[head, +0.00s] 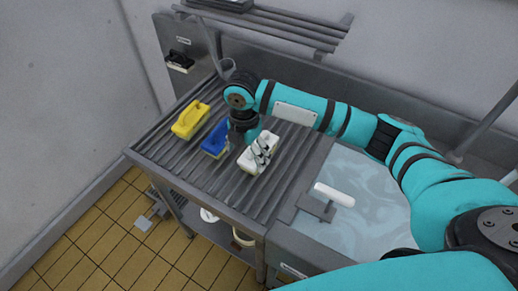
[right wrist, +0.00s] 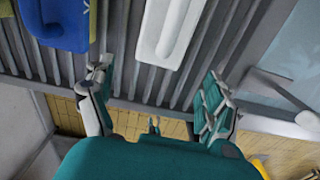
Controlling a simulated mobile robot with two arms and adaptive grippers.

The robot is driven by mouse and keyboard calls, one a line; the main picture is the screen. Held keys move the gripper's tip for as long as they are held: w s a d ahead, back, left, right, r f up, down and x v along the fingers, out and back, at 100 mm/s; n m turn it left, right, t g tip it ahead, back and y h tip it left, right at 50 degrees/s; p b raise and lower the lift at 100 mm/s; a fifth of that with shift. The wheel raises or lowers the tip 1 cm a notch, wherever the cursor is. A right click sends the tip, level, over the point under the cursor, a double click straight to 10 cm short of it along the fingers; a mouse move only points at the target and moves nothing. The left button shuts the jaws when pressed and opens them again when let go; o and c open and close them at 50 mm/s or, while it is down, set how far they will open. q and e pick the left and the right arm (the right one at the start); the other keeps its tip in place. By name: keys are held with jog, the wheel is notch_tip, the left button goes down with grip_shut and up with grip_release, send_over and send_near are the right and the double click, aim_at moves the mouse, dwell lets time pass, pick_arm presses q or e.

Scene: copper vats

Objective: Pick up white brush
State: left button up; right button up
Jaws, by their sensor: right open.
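The white brush (head: 247,164) lies on the ribbed metal drainboard (head: 214,180), the rightmost of three brushes. In the right wrist view the white brush (right wrist: 176,38) shows at the top centre with its raised handle, its far end cut off by the frame. My right gripper (head: 250,143) is over the brush and partly hides it. In the right wrist view the gripper (right wrist: 158,76) is open and empty, with the brush beyond the gap between its fingers. My left gripper is not in view.
A blue brush (head: 213,139) lies just left of the white one, and a yellow brush (head: 189,120) farther left. A water-filled sink (head: 372,222) with a white handle (head: 334,194) at its edge is on the right. A slatted shelf (head: 275,24) is on the wall behind.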

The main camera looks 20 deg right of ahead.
aim_at(246, 164)
notch_tip(246, 164, down, 2)
jog(key=shift+p, duration=0.4)
notch_tip(246, 164, down, 4)
jog(key=shift+w+a+r+p, duration=0.15)
jog(key=shift+r+p, duration=0.1)
jog(key=shift+p, duration=0.15)
jog(key=shift+f, duration=0.2)
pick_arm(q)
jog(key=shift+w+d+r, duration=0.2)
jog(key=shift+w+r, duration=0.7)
pick_arm(e)
jog(key=c, duration=1.4)
jog(key=shift+r, duration=0.1)
